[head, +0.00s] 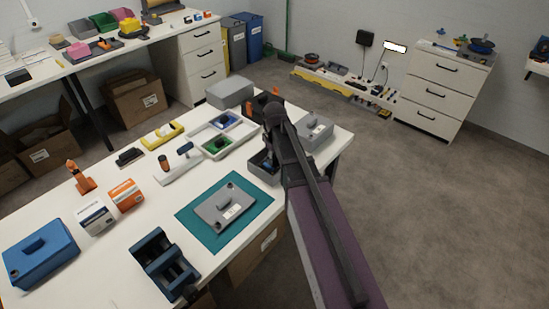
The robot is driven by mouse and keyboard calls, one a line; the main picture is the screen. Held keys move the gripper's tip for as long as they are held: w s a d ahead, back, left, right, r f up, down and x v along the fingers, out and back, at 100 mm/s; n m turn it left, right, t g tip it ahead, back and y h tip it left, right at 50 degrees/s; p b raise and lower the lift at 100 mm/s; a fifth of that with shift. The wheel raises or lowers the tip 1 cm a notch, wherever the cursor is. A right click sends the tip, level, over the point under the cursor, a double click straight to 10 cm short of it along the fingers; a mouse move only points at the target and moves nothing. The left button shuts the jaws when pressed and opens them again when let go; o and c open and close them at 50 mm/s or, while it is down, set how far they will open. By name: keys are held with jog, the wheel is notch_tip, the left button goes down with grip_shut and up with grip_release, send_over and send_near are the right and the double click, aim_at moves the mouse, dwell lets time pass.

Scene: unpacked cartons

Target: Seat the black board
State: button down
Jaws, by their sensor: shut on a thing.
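My arm reaches in from the lower right, and its dark end (276,128) is over the right part of the white table. The fingers of my gripper are mostly hidden behind the arm. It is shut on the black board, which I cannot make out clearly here. Below it stands a small grey open bin (262,176), partly covered by my arm. Left of it lies a light grey tray (203,140) with a green board (216,146) and a blue board (224,121) in its recesses.
A grey lidded box (228,93) stands behind the tray, another grey box (316,131) to the right. A grey block (225,207) lies on a teal mat (185,215) in front. A blue-black holder (165,265) and blue box (40,253) stand nearer. The floor at right is clear.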

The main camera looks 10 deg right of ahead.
jog(key=shift+f, duration=0.25)
jog(key=shift+c, duration=0.9)
grip_release()
jog(key=shift+r, duration=0.15)
